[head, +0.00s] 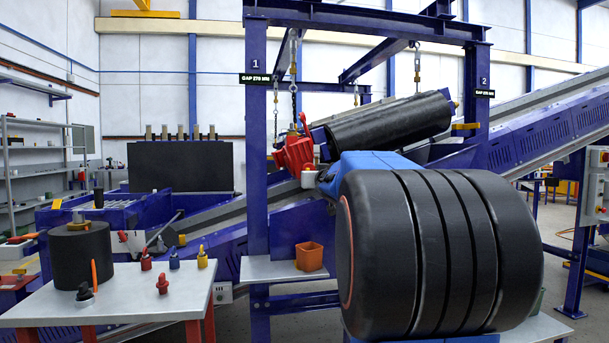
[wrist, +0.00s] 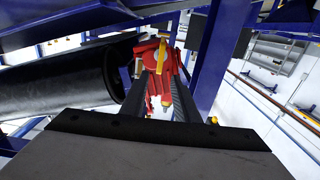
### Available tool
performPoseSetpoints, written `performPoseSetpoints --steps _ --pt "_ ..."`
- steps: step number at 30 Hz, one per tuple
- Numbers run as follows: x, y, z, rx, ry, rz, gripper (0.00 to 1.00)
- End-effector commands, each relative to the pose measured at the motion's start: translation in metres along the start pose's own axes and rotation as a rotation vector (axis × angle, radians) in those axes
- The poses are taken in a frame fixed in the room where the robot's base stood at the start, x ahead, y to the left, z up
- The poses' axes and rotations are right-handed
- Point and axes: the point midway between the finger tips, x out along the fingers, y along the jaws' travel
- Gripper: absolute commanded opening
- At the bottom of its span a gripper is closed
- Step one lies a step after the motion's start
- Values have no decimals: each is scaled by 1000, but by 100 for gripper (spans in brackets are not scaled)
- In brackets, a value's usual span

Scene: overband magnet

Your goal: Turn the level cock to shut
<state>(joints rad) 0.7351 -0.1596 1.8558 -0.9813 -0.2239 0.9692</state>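A red housing (head: 298,152) sits at the lower left end of the black magnet roller, beside the blue post marked 1. Nothing is seen held. In the head view my own arm hides the area right of the housing.
The blue frame post (head: 257,165) stands close left of the housing, and chains (head: 293,75) hang above. The black roller (wrist: 60,80) fills the wrist view's left. A white table (head: 120,290) with several small fittings is at lower left. An orange bin (head: 309,256) stands below.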

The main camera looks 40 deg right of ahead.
Motion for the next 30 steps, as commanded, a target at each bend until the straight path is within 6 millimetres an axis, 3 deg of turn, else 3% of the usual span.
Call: performPoseSetpoints --steps 9,15,30 --pt "49 0 1 0 -2 0 28" --pt "72 0 0 0 -1 0 28" --pt "82 0 0 0 0 0 26"
